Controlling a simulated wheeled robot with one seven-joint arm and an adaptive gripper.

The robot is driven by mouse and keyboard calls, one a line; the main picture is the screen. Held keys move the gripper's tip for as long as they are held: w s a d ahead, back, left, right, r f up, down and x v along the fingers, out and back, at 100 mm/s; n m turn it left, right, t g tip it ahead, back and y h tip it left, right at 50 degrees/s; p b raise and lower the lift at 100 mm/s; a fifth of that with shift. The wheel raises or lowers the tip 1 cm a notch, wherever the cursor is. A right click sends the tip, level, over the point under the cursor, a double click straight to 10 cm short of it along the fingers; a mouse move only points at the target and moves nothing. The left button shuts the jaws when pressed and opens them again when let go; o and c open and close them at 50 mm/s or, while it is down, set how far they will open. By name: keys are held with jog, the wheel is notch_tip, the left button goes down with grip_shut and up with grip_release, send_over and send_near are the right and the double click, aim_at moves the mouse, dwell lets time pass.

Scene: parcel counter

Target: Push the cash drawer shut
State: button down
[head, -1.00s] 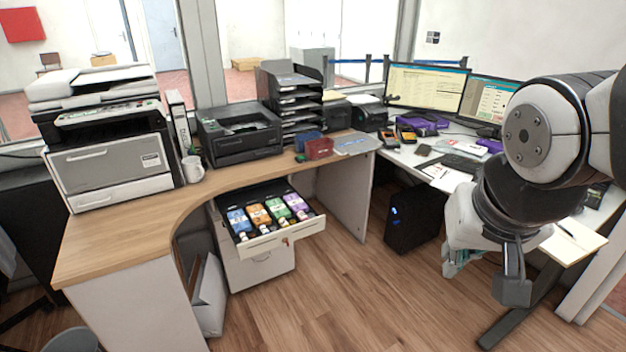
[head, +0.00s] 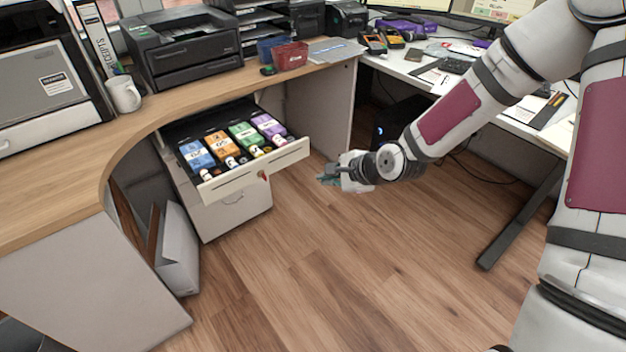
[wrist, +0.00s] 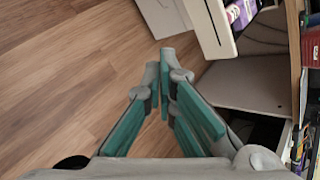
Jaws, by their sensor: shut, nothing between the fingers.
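The cash drawer (head: 256,171) is pulled out from under the wooden counter, above a white cabinet. It holds blue, orange, green and purple banknotes with rolls of coins in front. A corner of the drawer front (wrist: 216,28) shows at the top of the wrist view. The drawer's back end is hidden under the counter.
The counter (head: 130,125) carries printers, a white mug (head: 123,94), and blue and red boxes (head: 290,56). Its side panel (head: 322,112) stands behind my gripper. A black computer case (head: 398,122) stands further right. The wooden floor (head: 340,260) in front is clear.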

jog(key=w+a+f+m+t+y+b, duration=0.2)
jog(key=w+a+f+m+b, duration=0.1)
jog(key=f+m, duration=0.15)
jog(key=m+t+y+b, duration=0.1)
jog(key=m+t+b, duration=0.3)
jog(key=m, duration=0.4)
send_near(288, 158)
jog(key=b+x, duration=0.1)
jog(key=x, duration=0.5)
jog(key=shift+w+d, duration=0.1)
